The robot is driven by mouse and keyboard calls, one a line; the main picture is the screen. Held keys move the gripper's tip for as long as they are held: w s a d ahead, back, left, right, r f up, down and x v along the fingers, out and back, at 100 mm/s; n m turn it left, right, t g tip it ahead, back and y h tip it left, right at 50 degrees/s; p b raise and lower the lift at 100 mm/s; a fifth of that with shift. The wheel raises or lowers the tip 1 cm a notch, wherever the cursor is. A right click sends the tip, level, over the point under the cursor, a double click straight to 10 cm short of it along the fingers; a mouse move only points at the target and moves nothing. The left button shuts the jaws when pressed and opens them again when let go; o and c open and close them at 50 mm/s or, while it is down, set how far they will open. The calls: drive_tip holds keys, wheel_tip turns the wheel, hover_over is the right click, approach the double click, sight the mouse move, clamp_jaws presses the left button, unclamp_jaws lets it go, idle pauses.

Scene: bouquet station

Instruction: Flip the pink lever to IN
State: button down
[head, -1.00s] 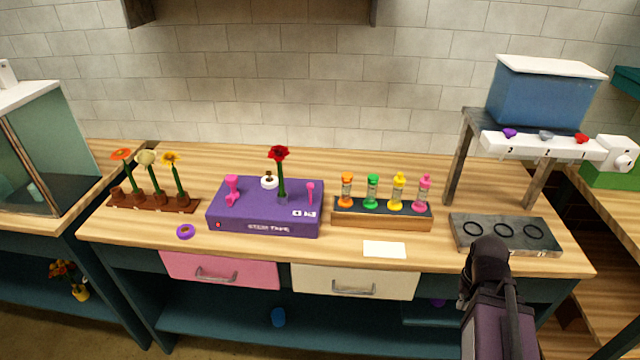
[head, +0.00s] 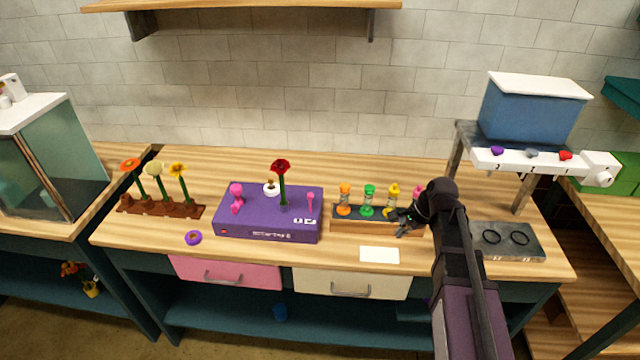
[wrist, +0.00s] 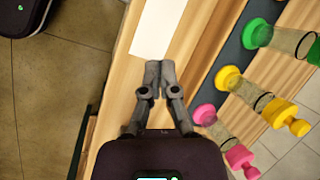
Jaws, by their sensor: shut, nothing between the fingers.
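A slim pink lever (head: 311,203) stands up from the right part of the purple stem tape box (head: 268,232), beside small white markings too small to read. A thicker pink piece (head: 236,196) stands on the box's left part. A red flower (head: 281,170) rises between them. My gripper (head: 402,226) is at the right end of the vial rack, right of the box and apart from the lever. In the wrist view my gripper (wrist: 159,76) has its fingertips together, with nothing between them. The lever is outside the wrist view.
The wooden rack (head: 345,226) holds orange, green, yellow and pink vials between my gripper and the box. A white card (head: 380,255) lies in front of it. A blue tank (head: 535,108) stands on the right.

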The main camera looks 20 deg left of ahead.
drive_tip(key=w+a+r+m+y+p, duration=0.1)
drive_tip(key=w+a+r+m+p, duration=0.2)
drive_tip(key=a+r, duration=0.2)
drive_tip(key=w+a+r+m+y+p, duration=0.2)
drive_tip(key=w+a+r+m+p, duration=0.1)
drive_tip(key=a, duration=0.7)
wheel_tip(320, 180, up, 2)
drive_tip(key=shift+r+m+g, duration=0.1)
drive_tip(key=shift+m+g, duration=0.3)
drive_tip(key=shift+m, duration=0.3)
drive_tip(key=shift+w+a, duration=0.1)
drive_tip(key=b, duration=0.8)
approach(310, 203)
drive_tip(key=f, duration=0.4)
drive_tip(key=shift+w+d, duration=0.35)
drive_tip(key=shift+d, duration=0.05)
drive_tip(key=a, duration=0.3)
drive_tip(key=shift+s+a+r, duration=0.1)
drive_tip(key=shift+s+a, duration=0.1)
drive_tip(key=shift+a, duration=0.2)
drive_tip(key=shift+w+r+p, duration=0.1)
drive_tip(key=shift+p, duration=0.2)
